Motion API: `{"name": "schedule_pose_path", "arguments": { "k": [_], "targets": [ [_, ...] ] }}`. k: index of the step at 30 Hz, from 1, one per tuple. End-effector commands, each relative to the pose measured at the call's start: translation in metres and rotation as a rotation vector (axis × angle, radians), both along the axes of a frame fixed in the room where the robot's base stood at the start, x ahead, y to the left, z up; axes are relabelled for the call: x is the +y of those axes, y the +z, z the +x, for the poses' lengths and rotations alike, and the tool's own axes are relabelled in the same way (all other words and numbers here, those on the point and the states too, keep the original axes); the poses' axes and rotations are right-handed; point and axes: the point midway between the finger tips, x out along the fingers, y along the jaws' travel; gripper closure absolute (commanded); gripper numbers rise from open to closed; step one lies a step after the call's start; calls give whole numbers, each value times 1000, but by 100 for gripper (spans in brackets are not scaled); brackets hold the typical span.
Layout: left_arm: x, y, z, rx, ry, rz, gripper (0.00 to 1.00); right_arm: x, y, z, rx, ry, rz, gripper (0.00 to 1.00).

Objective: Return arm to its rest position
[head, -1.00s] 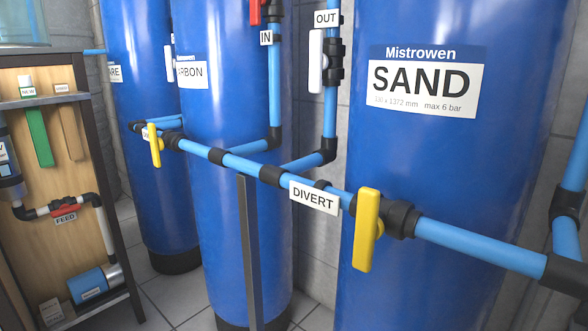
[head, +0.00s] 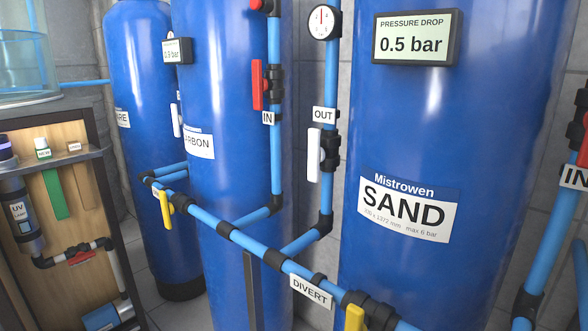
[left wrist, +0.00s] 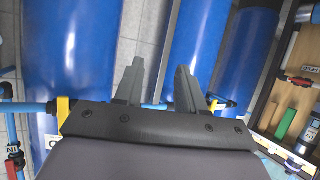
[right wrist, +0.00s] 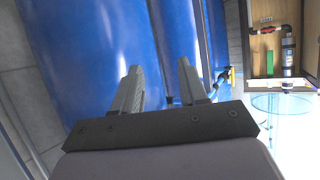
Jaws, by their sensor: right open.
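My left gripper (left wrist: 158,85) shows in the left wrist view with its two grey fingers apart and nothing between them. My right gripper (right wrist: 160,85) shows in the right wrist view, also with its fingers apart and empty. Neither arm appears in the head view. Both grippers have the blue tanks beyond their fingertips, and neither visibly touches a valve or pipe.
The sand tank (head: 455,130) and carbon tank (head: 235,110) stand behind blue pipes. The divert pipe (head: 235,238) carries yellow-handled valves (head: 354,319). A wooden cabinet (head: 80,190) with a UV unit, bottle and feed valve stands at the left. Grey floor tiles show between.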

Motion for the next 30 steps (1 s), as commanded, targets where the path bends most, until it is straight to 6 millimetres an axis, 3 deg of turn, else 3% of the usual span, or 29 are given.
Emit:
{"name": "schedule_pose_path", "arguments": {
  "k": [1,15,21,30],
  "targets": [
    [3,19,-2,16,8,7,61,-3,19,-2,16,-8,-7,57],
    [31,69,-25,143,67,63,61,-30,69,-25,143,-67,-63,57],
    [39,80,-34,181,84,80,61,-39,80,-34,181,-84,-79,57],
    [43,79,-38,195,90,86,61,-43,79,-38,196,-90,-86,57]
  ]
}}
